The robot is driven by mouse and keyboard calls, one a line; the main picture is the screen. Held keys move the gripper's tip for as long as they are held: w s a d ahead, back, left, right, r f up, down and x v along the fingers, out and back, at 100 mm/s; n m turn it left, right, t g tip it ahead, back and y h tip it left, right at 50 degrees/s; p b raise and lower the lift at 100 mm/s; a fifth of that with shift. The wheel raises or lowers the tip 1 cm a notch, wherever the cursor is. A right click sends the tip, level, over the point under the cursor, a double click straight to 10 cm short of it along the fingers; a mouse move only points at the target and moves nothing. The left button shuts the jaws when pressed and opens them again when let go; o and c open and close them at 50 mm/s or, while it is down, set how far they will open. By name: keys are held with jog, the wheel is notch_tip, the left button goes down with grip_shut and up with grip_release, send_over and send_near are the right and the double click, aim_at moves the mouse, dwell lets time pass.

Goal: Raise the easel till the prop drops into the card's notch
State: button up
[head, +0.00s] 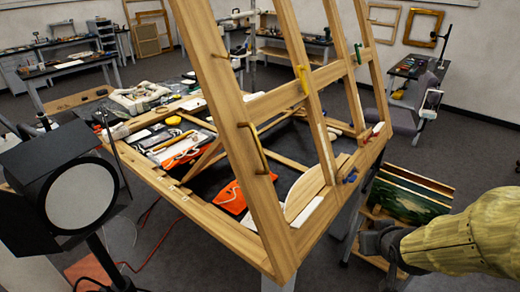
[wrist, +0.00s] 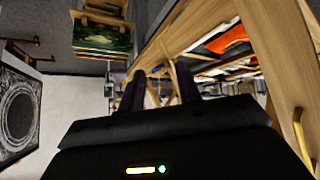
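The easel (head: 255,150) is a wooden frame with several bars, tilted up steeply above a wooden base frame (head: 190,207). Yellow, green and blue fittings sit on its bars. A slanted wooden strut (head: 203,160), perhaps the prop, shows beneath it. A pale rounded board (head: 305,190) stands near its lower bar; I cannot make out the card's notch. My gripper (head: 378,240) is at the lower right, outside the base frame and apart from the easel. In the wrist view my gripper (wrist: 160,88) has its dark fingers apart, with nothing seen between them but background.
Painted panels (head: 410,197) stand on a low rack beside my gripper; they also show in the wrist view (wrist: 101,35). A round-faced studio lamp (head: 80,195) stands at the left. Tools and orange cloths (head: 232,197) lie inside the base. Grey floor is open at the right.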

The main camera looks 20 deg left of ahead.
aim_at(262, 151)
jog(key=a+r+n+t+y, duration=0.1)
jog(key=a+r+n+y, duration=0.8)
jog(key=a+r+y, duration=0.4)
jog(key=a, duration=0.3)
jog(key=shift+a+r+y, duration=0.15)
jog(key=shift+a+y, duration=0.05)
jog(key=shift+y, duration=0.2)
jog(key=p+x, duration=0.6)
jog(key=x, duration=1.1)
jog(key=shift+a+r, duration=0.15)
grip_shut()
